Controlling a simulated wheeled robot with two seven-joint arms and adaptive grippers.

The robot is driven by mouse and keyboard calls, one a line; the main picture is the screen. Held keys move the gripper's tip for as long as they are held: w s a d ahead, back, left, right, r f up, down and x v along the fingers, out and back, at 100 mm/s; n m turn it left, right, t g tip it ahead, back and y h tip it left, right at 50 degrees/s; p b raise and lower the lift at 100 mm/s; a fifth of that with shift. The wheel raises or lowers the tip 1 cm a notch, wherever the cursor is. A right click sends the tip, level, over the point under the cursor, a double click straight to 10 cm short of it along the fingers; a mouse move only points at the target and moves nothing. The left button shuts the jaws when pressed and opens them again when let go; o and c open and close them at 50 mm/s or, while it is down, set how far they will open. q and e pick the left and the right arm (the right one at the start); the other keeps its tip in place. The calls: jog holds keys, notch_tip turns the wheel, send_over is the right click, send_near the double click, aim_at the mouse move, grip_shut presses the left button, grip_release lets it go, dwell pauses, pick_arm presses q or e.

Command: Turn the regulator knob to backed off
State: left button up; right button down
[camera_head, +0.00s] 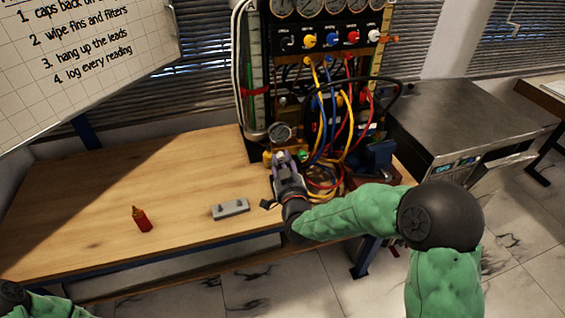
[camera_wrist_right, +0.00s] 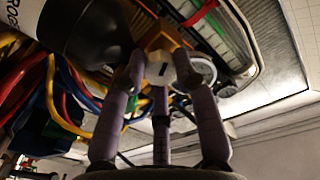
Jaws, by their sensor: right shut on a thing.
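The regulator, with a round dial gauge (camera_head: 281,133) on top and a brass-coloured body (camera_head: 268,158), stands at the back of the wooden bench, below the hose rig. My right gripper (camera_head: 281,159) is at the front of it. In the right wrist view, the pale regulator knob (camera_wrist_right: 162,71) with a dark mark on its face sits between the fingertips of my right gripper (camera_wrist_right: 160,78), which is shut on it. The fingers hide the knob's sides, and I cannot read its setting. Only part of my left arm shows at the lower left of the head view; its gripper is out of view.
Several coloured hoses (camera_head: 348,120) hang from the gauge panel (camera_head: 325,40) close to my right gripper. A metal-topped unit (camera_head: 465,115) is at right.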

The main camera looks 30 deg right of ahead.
jog(key=n, duration=0.3)
jog(key=shift+f+n, duration=0.2)
jog(key=shift+n, duration=0.2)
jog(key=n, duration=0.3)
jog(key=shift+s+n, duration=0.1)
jog(key=shift+n, duration=0.2)
jog(key=n, duration=0.4)
jog(key=shift+n, duration=0.3)
jog(key=n, duration=0.3)
jog(key=shift+n, duration=0.3)
jog(key=n+p, duration=0.1)
jog(key=n, duration=0.3)
jog(key=n+p, duration=0.1)
jog(key=n, duration=0.3)
jog(key=n+p, duration=0.1)
jog(key=n, duration=0.3)
jog(key=shift+r, duration=0.1)
jog(key=shift+n+p, duration=0.3)
jog(key=shift+n, duration=1.5)
jog(key=shift+r, duration=0.1)
